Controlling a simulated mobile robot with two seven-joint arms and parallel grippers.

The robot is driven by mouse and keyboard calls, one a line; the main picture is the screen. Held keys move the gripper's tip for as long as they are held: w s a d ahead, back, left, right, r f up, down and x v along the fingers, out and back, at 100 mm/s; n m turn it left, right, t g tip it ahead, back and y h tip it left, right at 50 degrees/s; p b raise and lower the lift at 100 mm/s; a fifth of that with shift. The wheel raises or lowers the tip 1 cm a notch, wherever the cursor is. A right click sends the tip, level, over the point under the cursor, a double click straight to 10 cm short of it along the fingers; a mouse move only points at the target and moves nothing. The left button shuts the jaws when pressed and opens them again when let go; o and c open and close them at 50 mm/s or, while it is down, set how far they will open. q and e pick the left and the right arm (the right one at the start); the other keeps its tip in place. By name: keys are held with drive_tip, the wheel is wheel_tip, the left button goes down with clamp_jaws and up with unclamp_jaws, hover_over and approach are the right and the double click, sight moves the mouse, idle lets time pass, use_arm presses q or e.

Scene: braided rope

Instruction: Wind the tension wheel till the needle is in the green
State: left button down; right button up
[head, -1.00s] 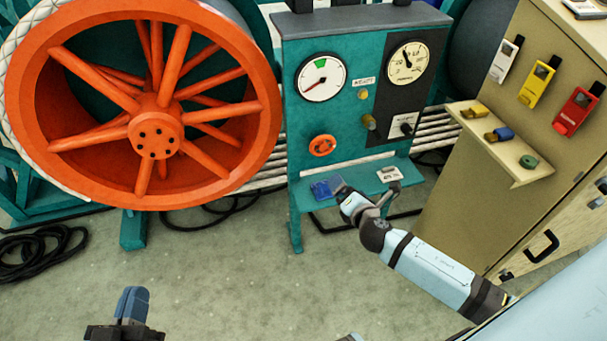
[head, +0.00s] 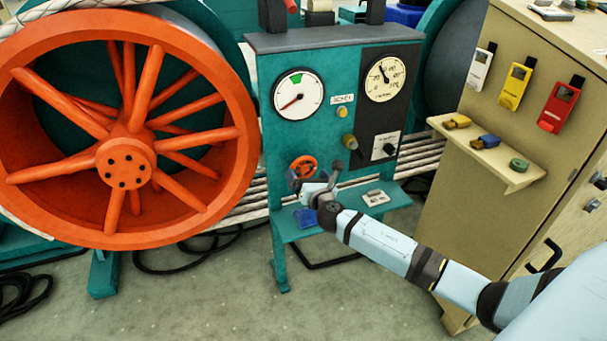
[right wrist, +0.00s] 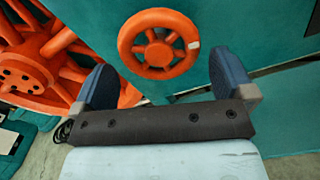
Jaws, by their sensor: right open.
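The tension wheel (head: 301,164) is a small orange handwheel on the teal panel's front. The white gauge (head: 306,101) above it has a green sector at the top. Its red needle points to the lower left, outside the green. My right gripper (head: 314,174) is in front of the wheel and partly covers its lower part. In the right wrist view the whole wheel (right wrist: 158,53) shows between and beyond the two blue fingers, which are spread wide and hold nothing. A white mark is on its rim. My left gripper is not in view.
A large orange spoked reel (head: 127,160) stands left of the panel. A shelf (head: 340,216) below the wheel carries a blue item (head: 305,217) and a white card (head: 376,197). A second gauge (head: 384,79) and knobs are to the right. A beige cabinet (head: 440,210) stands further right.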

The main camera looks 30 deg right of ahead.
sight(304, 171)
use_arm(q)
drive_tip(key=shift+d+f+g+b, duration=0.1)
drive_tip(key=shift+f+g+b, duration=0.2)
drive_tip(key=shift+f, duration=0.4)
use_arm(e)
drive_tip(key=shift+x, duration=1.7)
drive_tip(key=c, duration=0.6)
drive_tip(key=shift+c, duration=0.2)
drive_tip(key=shift+m, duration=0.4)
